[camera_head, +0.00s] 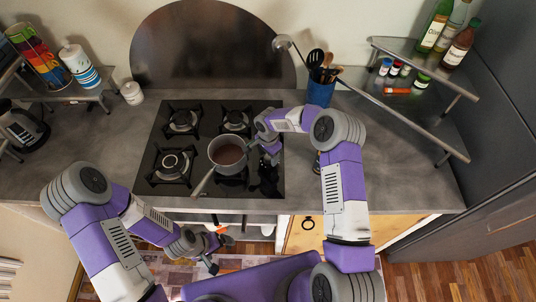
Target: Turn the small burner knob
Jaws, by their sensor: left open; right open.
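The black gas hob (150,165) is set in the grey counter and has several burners. Dark control knobs (268,178) stand in a group near the hob's right front edge; they are small and blurred, and I cannot tell which belongs to the small burner. My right gripper (271,156) is open and points down over the hob's right side, just behind the knobs and right of the pot. I cannot tell whether it touches a knob. My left gripper (221,253) is open and empty, low in front of the counter's front edge.
A saucepan (228,153) with brown contents sits on the hob, its handle (202,184) pointing to the front left. A blue utensil holder (320,93) stands behind my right arm. A shelf with bottles (435,28) is at the back right. The counter left of the hob is mostly clear.

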